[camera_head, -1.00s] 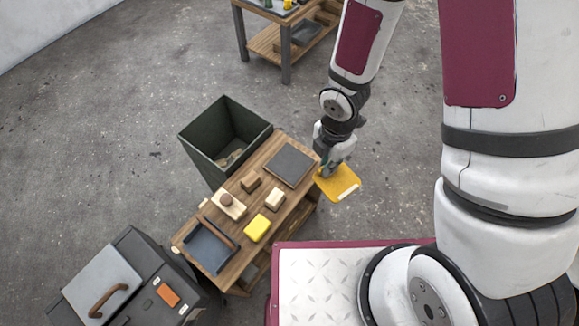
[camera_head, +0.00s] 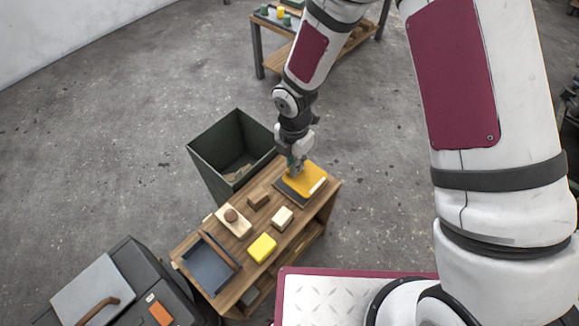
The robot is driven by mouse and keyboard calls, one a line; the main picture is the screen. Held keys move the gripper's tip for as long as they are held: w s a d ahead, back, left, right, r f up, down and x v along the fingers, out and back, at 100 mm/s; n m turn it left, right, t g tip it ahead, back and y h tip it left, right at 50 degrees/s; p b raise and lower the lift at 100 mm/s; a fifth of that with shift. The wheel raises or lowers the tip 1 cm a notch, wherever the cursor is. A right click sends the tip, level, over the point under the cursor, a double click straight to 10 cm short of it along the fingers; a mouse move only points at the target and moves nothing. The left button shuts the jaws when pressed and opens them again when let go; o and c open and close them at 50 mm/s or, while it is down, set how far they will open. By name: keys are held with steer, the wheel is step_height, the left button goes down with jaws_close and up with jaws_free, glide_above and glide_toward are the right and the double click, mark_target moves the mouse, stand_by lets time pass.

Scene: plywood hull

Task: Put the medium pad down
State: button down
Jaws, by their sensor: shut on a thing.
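The medium pad is probably the flat orange-yellow pad with a pale label (camera_head: 306,181). It is over the dark grey square mat (camera_head: 285,193) at the far right end of the wooden bench (camera_head: 328,192). My gripper (camera_head: 296,170) is shut on the pad's left side. The pad covers most of the mat. I cannot tell whether the pad touches the mat or hangs just above it.
On the bench are a yellow block (camera_head: 262,247), a cream block (camera_head: 282,219), a brown block (camera_head: 258,201), a wooden piece with a round knob (camera_head: 233,221) and a dark tray (camera_head: 208,268). A green bin (camera_head: 222,148) stands behind. A dark case (camera_head: 150,262) stands lower left.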

steer(key=shift+w+a+f, duration=0.1)
steer(key=shift+w+a, duration=0.55)
steer(key=shift+a, duration=0.05)
steer(key=shift+d+f+b, duration=0.1)
steer(key=shift+f+b, duration=0.75)
steer(key=shift+f, duration=0.85)
steer(key=shift+f, duration=0.1)
steer(key=c, duration=1.7)
jaws_free()
steer(key=shift+o, duration=0.2)
step_height(320, 180, up, 12)
steer(key=p, duration=0.4)
